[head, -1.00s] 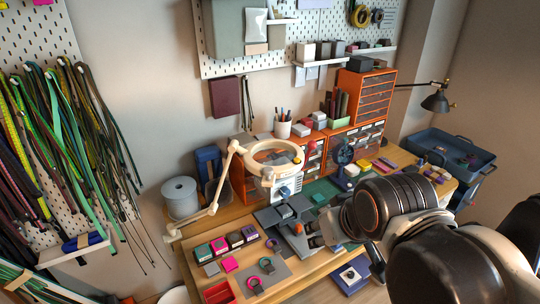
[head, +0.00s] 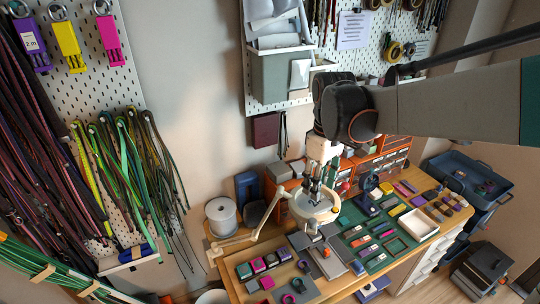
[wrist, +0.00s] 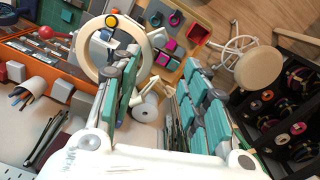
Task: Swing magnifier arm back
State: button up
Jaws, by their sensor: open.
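The magnifier is a cream ring lamp (head: 294,204) on a jointed cream arm (head: 250,237) that reaches in from the left edge of the workbench. The ring hangs over the middle of the bench. My gripper (head: 316,196) points down at the ring in the head view, with its fingers over or close to it. In the wrist view my open gripper (wrist: 155,80) has teal-padded fingers spread apart with nothing clearly between them. The ring (wrist: 88,48), with a yellow knob, shows beyond the left finger. I cannot tell whether the finger touches it.
A white spool (head: 221,216) stands left of the ring. Small coloured blocks and a white tray (head: 419,225) cover much of the bench. A pegboard (head: 262,30) with a grey holder is behind my arm.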

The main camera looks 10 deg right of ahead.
aim_at(313, 220)
notch_tip(313, 220, down, 14)
jog(key=shift+w+r, duration=0.15)
dwell(0.5)
grip_shut()
